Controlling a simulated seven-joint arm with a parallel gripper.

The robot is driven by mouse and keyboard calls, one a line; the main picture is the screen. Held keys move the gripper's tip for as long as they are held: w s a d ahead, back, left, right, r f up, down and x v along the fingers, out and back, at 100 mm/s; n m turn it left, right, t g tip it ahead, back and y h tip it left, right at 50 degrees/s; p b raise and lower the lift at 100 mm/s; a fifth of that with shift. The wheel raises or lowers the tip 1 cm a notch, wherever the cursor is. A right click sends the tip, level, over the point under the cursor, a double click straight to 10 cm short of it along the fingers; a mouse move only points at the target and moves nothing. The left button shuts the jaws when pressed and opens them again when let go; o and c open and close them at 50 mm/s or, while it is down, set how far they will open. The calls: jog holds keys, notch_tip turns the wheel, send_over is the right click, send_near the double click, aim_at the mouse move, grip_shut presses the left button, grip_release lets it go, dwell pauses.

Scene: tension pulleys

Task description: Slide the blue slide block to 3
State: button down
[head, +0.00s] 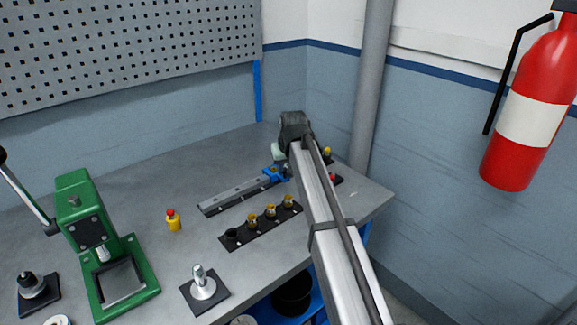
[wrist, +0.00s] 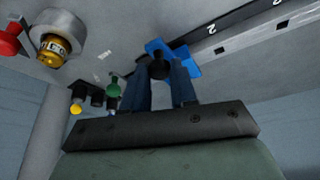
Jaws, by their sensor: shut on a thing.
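The blue slide block (head: 270,173) sits at the far right end of the grey rail (head: 232,195) on the bench in the head view. My gripper (head: 284,172) is at the block, partly hidden behind my own arm. In the wrist view, my gripper (wrist: 159,70) has its two dark fingers shut around a dark round knob in front of the blue slide block (wrist: 187,58). A black scale strip (wrist: 235,22) runs from the block to the upper right and shows a digit 2. The mark at the block is hidden.
A black strip with several brass-coloured fittings (head: 270,211) lies in front of the rail. A small yellow and red button (head: 173,220), a green press (head: 95,235) and a metal post on a black plate (head: 203,286) stand to the left. A pipe (head: 371,80) rises behind.

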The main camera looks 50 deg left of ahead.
jog(key=s, duration=1.4)
jog(key=shift+s, duration=0.35)
jog(key=c, duration=0.9)
grip_release()
jog(key=v, duration=1.3)
jog(key=shift+d+r, duration=0.25)
jog(key=shift+r, duration=0.1)
